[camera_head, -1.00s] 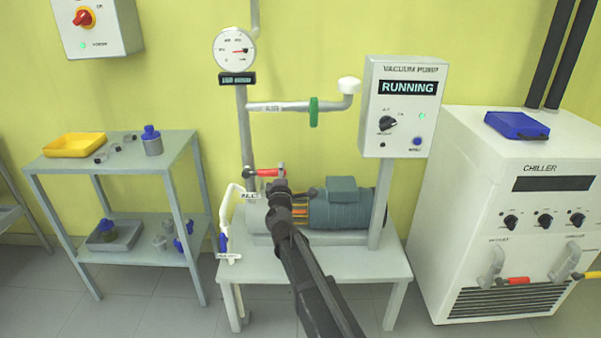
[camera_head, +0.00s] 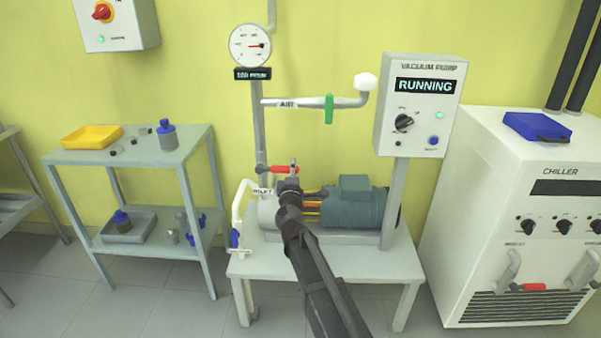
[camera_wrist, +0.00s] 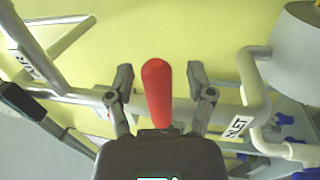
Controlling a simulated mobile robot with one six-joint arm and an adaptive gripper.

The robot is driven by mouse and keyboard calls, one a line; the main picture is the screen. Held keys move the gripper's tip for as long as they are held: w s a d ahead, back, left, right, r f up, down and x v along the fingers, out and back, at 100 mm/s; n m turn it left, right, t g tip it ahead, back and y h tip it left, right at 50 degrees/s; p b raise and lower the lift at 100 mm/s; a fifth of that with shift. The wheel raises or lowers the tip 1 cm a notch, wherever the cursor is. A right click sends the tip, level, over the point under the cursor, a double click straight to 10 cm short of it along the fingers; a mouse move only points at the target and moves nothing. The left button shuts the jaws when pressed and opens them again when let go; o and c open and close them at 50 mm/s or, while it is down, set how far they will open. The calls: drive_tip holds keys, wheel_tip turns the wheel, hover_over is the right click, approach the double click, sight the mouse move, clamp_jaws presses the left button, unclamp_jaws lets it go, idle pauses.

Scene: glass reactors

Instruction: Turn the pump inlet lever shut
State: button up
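The pump inlet lever, with a red handle (camera_head: 279,169), points sideways to the right from the grey vertical pipe in the head view, just above the white INLET label (camera_head: 262,191). In the wrist view the red handle (camera_wrist: 157,92) stands in the middle, between the two fingers of my gripper (camera_wrist: 160,94). Gaps show on both sides of the handle, so the fingers are open around it. In the head view my gripper (camera_head: 292,172) is at the handle's right end, partly covering the pump (camera_head: 352,208).
An AIR pipe (camera_head: 290,103) with a green lever (camera_head: 329,108) runs above. A gauge (camera_head: 250,45) and a control box reading RUNNING (camera_head: 424,90) stand above the bench (camera_head: 385,265). A chiller (camera_head: 560,165) is at right, a shelf cart (camera_head: 190,150) at left.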

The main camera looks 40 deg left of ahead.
idle(0.4)
